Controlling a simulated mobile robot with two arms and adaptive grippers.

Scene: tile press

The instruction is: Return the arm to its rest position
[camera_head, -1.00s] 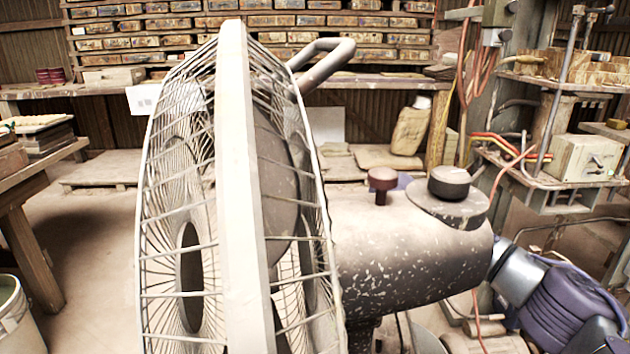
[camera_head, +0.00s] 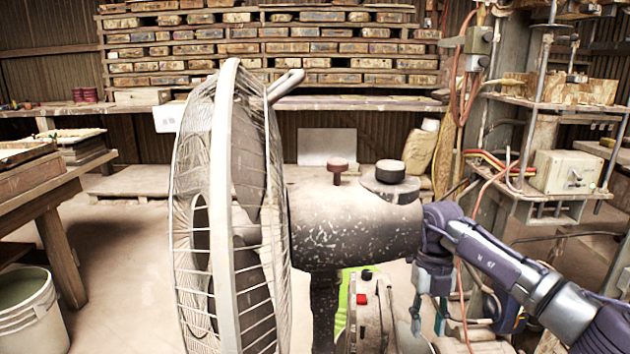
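My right arm (camera_head: 520,275) comes in from the lower right, with its purple wrist bent down just right of the fan's motor housing. My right gripper (camera_head: 428,318) hangs below the wrist, beside the fan's base. Its fingers look apart, with nothing visible between them. My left arm and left gripper are not in view.
A large dusty fan (camera_head: 225,200) with a speckled motor housing (camera_head: 355,232) stands close in front and hides much behind it. A red-buttoned box (camera_head: 368,312) is near its base. A wooden table (camera_head: 50,192) and bucket (camera_head: 28,318) are left. A shelf unit (camera_head: 540,190) stands right.

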